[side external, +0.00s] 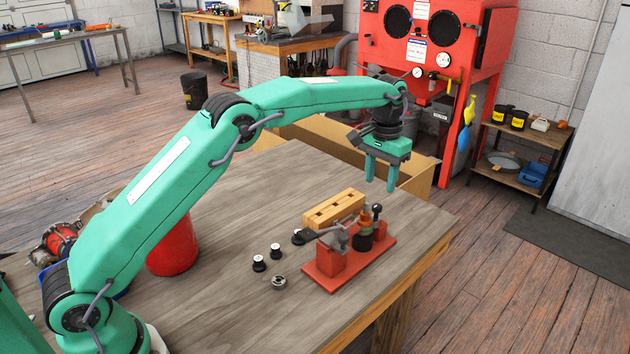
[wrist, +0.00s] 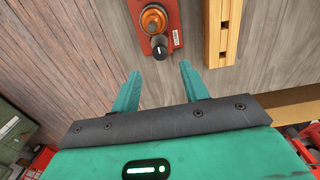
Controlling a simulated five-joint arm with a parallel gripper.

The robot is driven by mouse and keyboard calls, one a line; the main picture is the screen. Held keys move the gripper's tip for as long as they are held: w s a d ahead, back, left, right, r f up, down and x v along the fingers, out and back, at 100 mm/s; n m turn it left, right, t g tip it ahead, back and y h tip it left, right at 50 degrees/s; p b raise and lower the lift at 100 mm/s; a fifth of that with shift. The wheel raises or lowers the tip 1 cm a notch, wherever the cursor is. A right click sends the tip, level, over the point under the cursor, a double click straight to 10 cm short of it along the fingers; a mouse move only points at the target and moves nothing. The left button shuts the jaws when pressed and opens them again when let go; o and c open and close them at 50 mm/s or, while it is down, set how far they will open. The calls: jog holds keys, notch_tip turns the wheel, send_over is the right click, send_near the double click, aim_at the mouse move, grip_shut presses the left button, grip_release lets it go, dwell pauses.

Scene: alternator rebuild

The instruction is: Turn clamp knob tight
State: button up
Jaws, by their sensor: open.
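A red clamp fixture (side external: 325,275) stands on the wooden table; part of its red base (wrist: 178,36) shows at the top of the wrist view. It carries a dark part with a copper-orange ring (wrist: 154,20). A black clamp knob with a white mark (wrist: 159,47) sits beside that ring; in the side view the dark knob (side external: 377,209) tops the fixture's right end. My gripper (side external: 381,186) is open and empty above the table, higher than the knob. In the wrist view my fingertips (wrist: 160,68) lie apart, with the knob just beyond the gap between them.
A slotted wooden block (side external: 334,208) lies behind the fixture and also shows in the wrist view (wrist: 223,32). Small black-and-white parts (side external: 259,263) and a metal ring (side external: 279,282) lie left of it. A red bucket (side external: 172,245) stands near my arm.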

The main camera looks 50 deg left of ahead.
jog(key=s+a+r+t, duration=0.1)
jog(key=s+a+r, duration=0.1)
jog(key=s+r, duration=0.5)
jog(key=s+a+r+t, duration=0.2)
jog(key=s+r, duration=0.6)
jog(key=s, duration=0.5)
jog(key=shift+s+a, duration=0.2)
jog(key=shift+a, duration=0.25)
dwell(0.5)
jog(key=shift+s, duration=0.1)
